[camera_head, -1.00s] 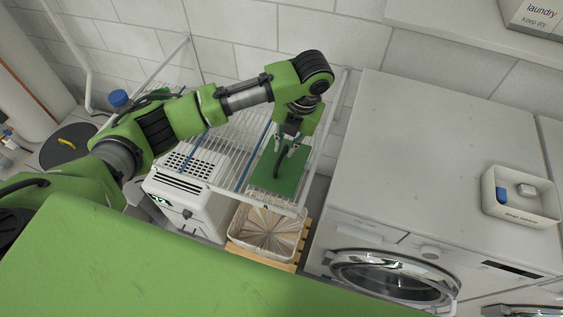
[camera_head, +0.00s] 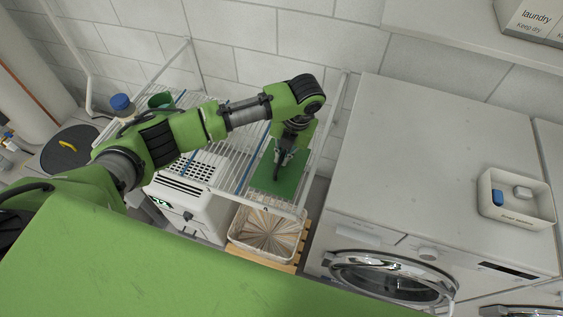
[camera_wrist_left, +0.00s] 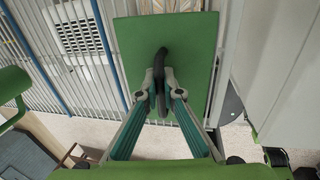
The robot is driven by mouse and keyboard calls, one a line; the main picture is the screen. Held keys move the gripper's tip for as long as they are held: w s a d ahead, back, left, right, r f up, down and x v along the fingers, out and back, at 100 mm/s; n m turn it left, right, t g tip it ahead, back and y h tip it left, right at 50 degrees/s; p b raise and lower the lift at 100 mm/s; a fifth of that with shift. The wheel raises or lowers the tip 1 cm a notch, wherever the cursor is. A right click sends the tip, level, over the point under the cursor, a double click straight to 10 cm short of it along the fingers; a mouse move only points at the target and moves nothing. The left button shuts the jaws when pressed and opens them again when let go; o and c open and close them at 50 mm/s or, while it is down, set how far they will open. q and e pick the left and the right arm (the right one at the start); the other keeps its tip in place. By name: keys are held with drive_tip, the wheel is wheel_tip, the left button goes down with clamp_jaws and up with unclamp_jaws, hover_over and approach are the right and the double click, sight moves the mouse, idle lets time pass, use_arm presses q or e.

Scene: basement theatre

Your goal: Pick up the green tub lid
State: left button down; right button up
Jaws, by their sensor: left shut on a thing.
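The green tub lid (camera_head: 268,183) is a flat green rectangle lying on the white wire rack (camera_head: 233,158). In the left wrist view the lid (camera_wrist_left: 193,40) fills the upper middle, with a dark curved handle (camera_wrist_left: 160,62) on its face. My left gripper (camera_head: 279,166) reaches down over the lid. In the left wrist view its two fingertips (camera_wrist_left: 160,92) are closed on the handle from either side. The arm and fingers hide part of the lid in the head view. My right gripper is not in view.
A white washing machine (camera_head: 424,170) stands right of the rack, with a small white tray (camera_head: 517,214) on top. Below the rack are a white vented unit (camera_head: 185,204) and a basket (camera_head: 268,232). A green cup (camera_head: 161,100) and blue-capped container (camera_head: 121,105) are behind my arm.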

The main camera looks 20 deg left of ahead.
use_arm(q)
drive_tip(key=shift+r, duration=0.65)
drive_tip(key=s+d+r+b, duration=0.1)
drive_tip(key=s+d+r, duration=0.6)
drive_tip(key=d+r, duration=0.4)
drive_tip(key=shift+s+d+r+b, duration=0.25)
drive_tip(key=shift+d+r+b, duration=0.1)
drive_tip(key=shift+d+r, duration=0.1)
